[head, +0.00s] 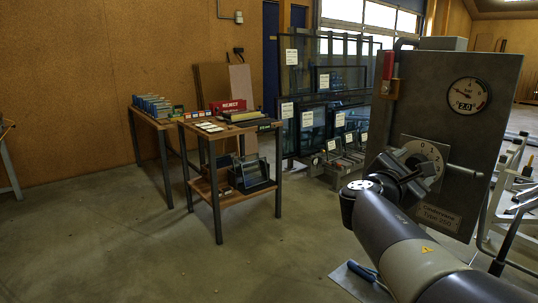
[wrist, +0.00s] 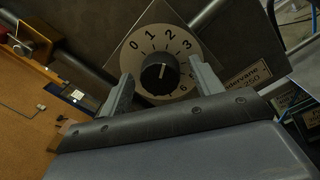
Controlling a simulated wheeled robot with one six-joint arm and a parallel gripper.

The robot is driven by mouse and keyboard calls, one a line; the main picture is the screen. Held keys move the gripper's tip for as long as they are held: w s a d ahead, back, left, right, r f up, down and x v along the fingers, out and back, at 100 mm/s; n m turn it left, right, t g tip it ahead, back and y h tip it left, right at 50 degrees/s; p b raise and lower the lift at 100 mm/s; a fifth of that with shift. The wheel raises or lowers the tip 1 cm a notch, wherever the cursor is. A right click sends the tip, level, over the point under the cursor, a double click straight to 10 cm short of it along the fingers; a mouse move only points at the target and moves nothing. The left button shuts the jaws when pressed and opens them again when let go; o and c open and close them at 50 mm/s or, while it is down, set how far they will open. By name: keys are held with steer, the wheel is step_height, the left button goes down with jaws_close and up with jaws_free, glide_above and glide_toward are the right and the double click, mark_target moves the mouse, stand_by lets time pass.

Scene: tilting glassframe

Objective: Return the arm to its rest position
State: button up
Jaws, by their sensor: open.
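My gripper (wrist: 158,76) is open in the wrist view, one finger on each side of a black round knob (wrist: 160,80). A gap shows between each finger and the knob, though contact depth cannot be judged. The knob sits on a pale dial plate (wrist: 137,52) with printed numbers. In the head view my arm reaches in from the lower right. Its gripper end (head: 403,178) is in front of the dial (head: 428,153) on a grey upright panel (head: 430,90) and partly hides it.
The panel carries a round gauge (head: 468,96) and a red-handled valve (head: 388,72). A metal bar (head: 463,171) juts out beside the dial. Glass panes (head: 325,85) stand behind. A wooden workbench (head: 228,130) stands left, with open floor (head: 130,240) before it. Metal frames (head: 515,195) stand right.

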steer(key=n+p, duration=0.4)
steer(key=p, duration=0.1)
steer(key=shift+r, duration=0.3)
steer(key=n+p, duration=0.5)
steer(key=p, duration=0.1)
steer(key=shift+y, duration=0.3)
steer(key=v, duration=0.9)
steer(key=shift+a+f, duration=0.15)
steer(key=shift+a, duration=0.1)
steer(key=shift+s+f, duration=0.1)
steer(key=shift+s, duration=0.05)
